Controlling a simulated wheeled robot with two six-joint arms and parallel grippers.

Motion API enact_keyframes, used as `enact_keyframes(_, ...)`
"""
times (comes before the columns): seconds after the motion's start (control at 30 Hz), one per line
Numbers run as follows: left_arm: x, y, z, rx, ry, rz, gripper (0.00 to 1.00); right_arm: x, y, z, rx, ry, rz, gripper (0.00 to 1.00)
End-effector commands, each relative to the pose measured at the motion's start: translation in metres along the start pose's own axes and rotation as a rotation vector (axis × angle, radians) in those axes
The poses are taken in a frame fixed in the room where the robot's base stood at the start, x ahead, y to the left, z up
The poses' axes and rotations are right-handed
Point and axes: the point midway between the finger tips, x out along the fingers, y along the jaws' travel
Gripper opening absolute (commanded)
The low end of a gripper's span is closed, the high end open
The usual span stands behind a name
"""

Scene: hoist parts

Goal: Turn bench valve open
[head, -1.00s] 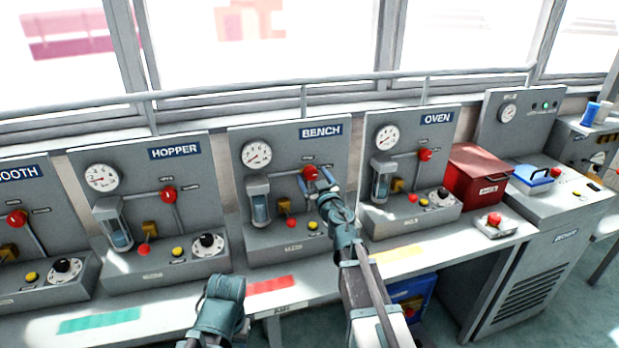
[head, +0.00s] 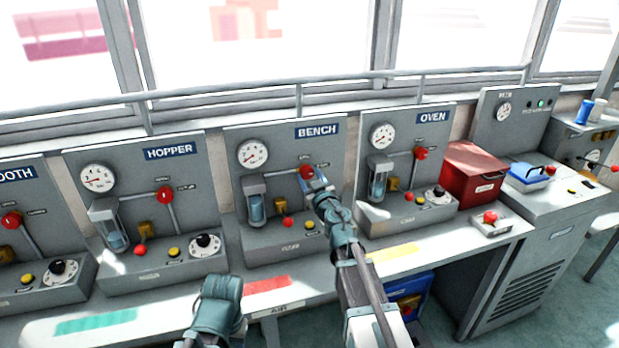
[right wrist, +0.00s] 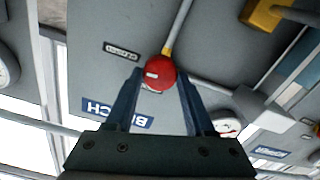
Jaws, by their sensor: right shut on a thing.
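The bench valve's red knob (head: 306,172) is on the grey panel under the BENCH sign (head: 317,131). My right gripper (head: 317,183) is at the knob from the lower right. In the right wrist view the red knob (right wrist: 160,72) sits between the tips of the two blue fingers, and the gripper is shut on it. A grey pipe with a yellow end meets the knob there. The small label (right wrist: 121,50) beside it is upside down and unreadable. My left arm shows at the bottom of the head view; its fingers do not show.
Similar panels stand on both sides, HOPPER (head: 170,152) at left and OVEN (head: 433,117) at right. A bench gauge (head: 252,154) and glass cylinder (head: 256,208) are left of the knob. A red box (head: 474,175) stands farther right. A rail (head: 225,92) runs behind.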

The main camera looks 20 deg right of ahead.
Motion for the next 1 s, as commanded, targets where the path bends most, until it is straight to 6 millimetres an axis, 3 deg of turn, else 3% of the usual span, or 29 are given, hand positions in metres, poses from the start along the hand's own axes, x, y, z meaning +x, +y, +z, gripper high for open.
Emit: enact_keyframes(1.0,0.0013,0.0001,-0.0001,0.000,0.000,0.000,0.50,-0.0005,-0.0020,0.0008,-0.923,0.000,-0.001,0.00)
